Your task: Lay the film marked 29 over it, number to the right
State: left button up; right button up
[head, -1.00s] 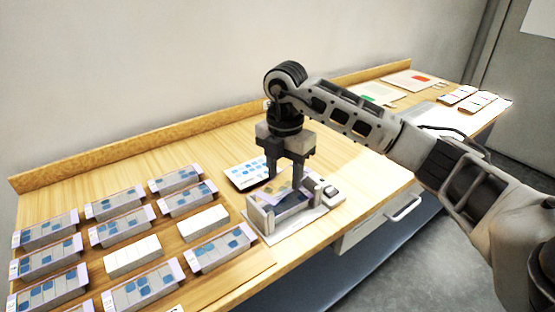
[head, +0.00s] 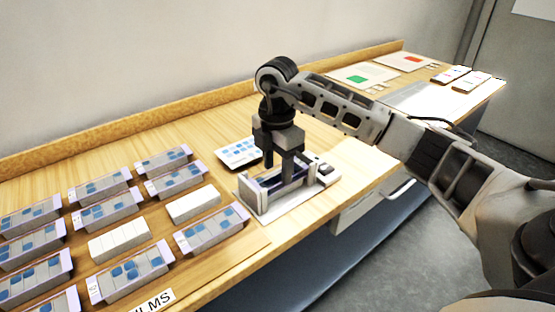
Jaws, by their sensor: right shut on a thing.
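My right gripper (head: 282,176) is low over a light grey frame-like fixture (head: 252,202) on the wooden table, its fingers pointing down between the upright ends. It is shut on a thin film, mostly hidden by the fingers and the fixture; bluish parts show inside the fixture. I cannot read the number 29 on it or tell whether it touches what lies below. My left gripper is not in view.
Several films with blue squares (head: 211,230) stand on blocks at the left; two white blocks (head: 194,204) are bare. A blue-patterned card (head: 240,152) lies behind the fixture. Boards with a green (head: 357,78) and a red patch (head: 413,59) lie at the far right.

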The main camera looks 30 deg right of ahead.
jog(key=shift+f, duration=0.65)
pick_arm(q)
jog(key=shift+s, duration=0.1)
pick_arm(e)
jog(key=o, duration=1)
jog(key=shift+r, duration=0.25)
pick_arm(q)
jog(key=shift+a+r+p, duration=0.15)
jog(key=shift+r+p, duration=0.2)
jog(key=shift+p, duration=0.8)
pick_arm(e)
notch_tip(320, 180, up, 16)
jog(key=shift+f, duration=0.25)
